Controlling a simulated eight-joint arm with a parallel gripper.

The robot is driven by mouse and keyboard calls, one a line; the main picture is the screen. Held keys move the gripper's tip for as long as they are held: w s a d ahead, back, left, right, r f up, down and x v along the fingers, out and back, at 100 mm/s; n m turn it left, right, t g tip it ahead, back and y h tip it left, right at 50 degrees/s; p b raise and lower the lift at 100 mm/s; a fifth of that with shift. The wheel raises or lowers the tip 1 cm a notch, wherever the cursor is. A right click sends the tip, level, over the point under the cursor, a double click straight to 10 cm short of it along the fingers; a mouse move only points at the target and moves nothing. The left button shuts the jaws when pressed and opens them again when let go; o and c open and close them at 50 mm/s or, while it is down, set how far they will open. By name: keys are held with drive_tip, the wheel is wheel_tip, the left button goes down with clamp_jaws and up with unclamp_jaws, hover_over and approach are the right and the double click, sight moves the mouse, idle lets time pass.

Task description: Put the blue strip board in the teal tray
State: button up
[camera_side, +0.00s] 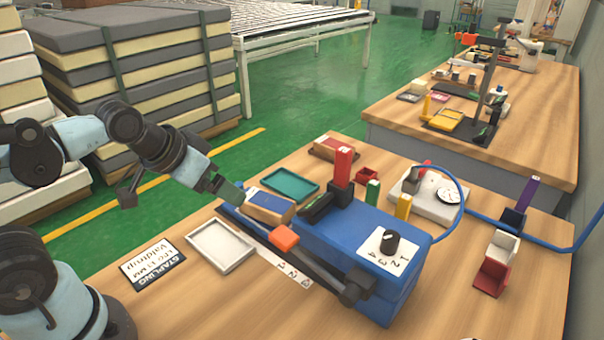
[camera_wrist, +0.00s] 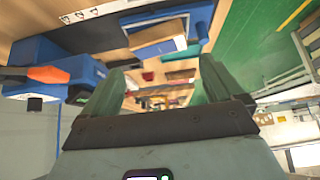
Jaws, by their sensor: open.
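The blue strip board (camera_side: 268,206), a tan block with a blue strip on top, lies at the near left end of the blue machine. It seems to show also in the wrist view (camera_wrist: 157,34), beyond my fingertips. The teal tray (camera_side: 312,190) lies flat on the bench just behind the board and looks empty. I cannot tell whether a finger touches the board.
The blue machine (camera_side: 385,285) carries a dark lever with an orange knob (camera_side: 285,238) in front of the board. An empty white tray (camera_side: 250,256) and a sign (camera_side: 153,263) lie nearer. Red, green and yellow blocks stand behind the machine.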

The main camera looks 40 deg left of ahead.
drive_tip(key=r+m+g, duration=0.2)
drive_tip(key=m+g, duration=0.5)
drive_tip(key=m, duration=0.9)
hover_over(267, 201)
wheel_tip(267, 201, down, 7)
drive_tip(key=shift+s+r, duration=0.15)
drive_tip(key=shift+r, duration=0.05)
drive_tip(key=shift+w+f, duration=0.2)
drive_tip(key=shift+f, duration=2.35)
drive_tip(key=shift+c, duration=0.2)
